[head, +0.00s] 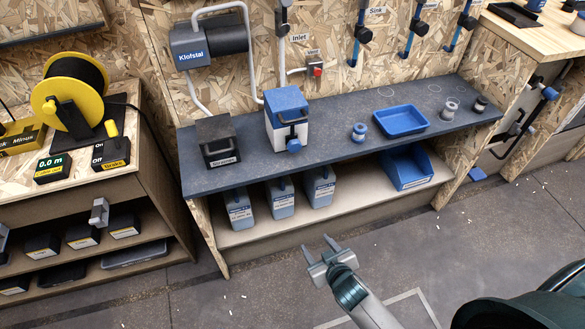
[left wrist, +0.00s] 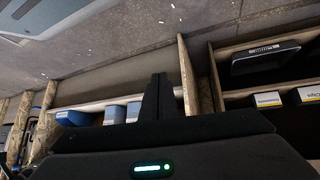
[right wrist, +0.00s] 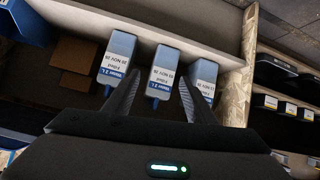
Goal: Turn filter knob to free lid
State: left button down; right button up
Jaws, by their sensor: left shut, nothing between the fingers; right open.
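The filter box (head: 289,130) is white with a blue lid (head: 286,101) and stands on the dark bench. A dark handle bar sits on its upper front. A blue knob (head: 294,145) is on its lower front. My right gripper (head: 327,247) is open and empty in front of and below the bench, apart from the knob. In the right wrist view its two fingers (right wrist: 157,90) are spread, with bottles behind them. My left gripper (left wrist: 158,78) shows in the left wrist view with its fingers together and empty; I cannot pick it out in the head view. The filter is out of both wrist views.
A black container (head: 218,140) stands left of the filter. A blue spool (head: 359,132) and a blue tray (head: 401,121) stand to its right. Bottles (head: 282,201) and a blue bin (head: 406,169) are on the lower shelf. A yellow reel (head: 47,98) is at left.

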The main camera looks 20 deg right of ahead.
aim_at(295, 148)
pick_arm(q)
jog(key=w+d+r+t+h+b, duration=0.1)
jog(key=w+d+r+t+b, duration=0.1)
jog(key=r+b, duration=0.3)
jog(key=w+d+r+t+h+b, duration=0.1)
jog(key=r+b, duration=0.4)
jog(key=r, duration=0.7)
jog(key=shift+w+d+t, duration=0.35)
jog(key=shift+w+t, duration=0.05)
jog(key=shift+t, duration=0.3)
pick_arm(e)
notch_tip(295, 148, up, 24)
jog(key=w+m+t, duration=0.1)
jog(key=m+t, duration=0.1)
jog(key=t, duration=0.4)
jog(key=shift+a+t, duration=0.35)
jog(key=shift+t, duration=0.05)
jog(key=shift+w, duration=0.1)
